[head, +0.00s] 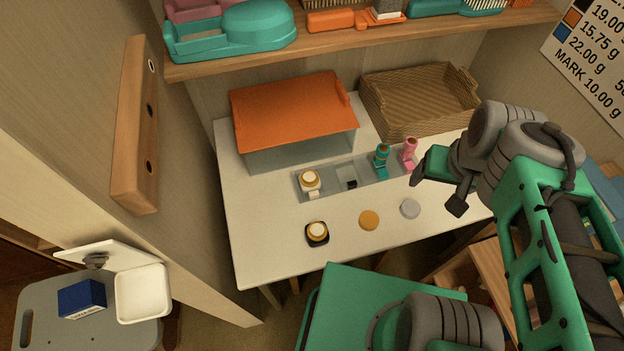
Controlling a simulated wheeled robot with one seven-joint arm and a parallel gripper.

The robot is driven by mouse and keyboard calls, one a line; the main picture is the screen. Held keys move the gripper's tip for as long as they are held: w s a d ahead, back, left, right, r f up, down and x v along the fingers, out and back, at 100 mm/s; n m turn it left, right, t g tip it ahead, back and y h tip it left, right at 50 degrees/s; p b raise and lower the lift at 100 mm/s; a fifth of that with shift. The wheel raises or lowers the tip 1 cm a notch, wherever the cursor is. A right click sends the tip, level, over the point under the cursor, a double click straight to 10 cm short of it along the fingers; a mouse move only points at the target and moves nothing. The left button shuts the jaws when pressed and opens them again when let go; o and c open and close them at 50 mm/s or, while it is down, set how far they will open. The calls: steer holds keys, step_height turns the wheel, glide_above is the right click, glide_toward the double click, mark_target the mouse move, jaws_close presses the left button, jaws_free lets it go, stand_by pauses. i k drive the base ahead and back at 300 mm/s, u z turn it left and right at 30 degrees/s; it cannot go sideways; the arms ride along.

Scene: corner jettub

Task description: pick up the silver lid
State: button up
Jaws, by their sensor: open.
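The silver lid (410,208), a small flat grey-white disc, lies on the white table (265,262) near its front right. A gold disc (369,219) lies just to its left, apart from it. My gripper (437,194) is open and empty, in the picture just right of and above the silver lid. Its two dark fingertips are spread apart. The silver lid is in plain view and the gripper does not appear to touch it.
A clear tray (333,196) holds a gold-topped jar, a teal and a pink item. Another dark jar (317,233) stands at the front. An orange-lidded box (293,108) and a wicker basket (422,103) stand behind, under a wooden shelf (345,43).

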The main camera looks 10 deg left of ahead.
mark_target(410, 209)
steer(key=u, duration=0.2)
steer(key=k, duration=0.35)
steer(key=u, duration=1.1)
steer(key=k, duration=1)
steer(key=u, duration=0.45)
steer(key=i, duration=1.1)
steer(key=u, duration=0.15)
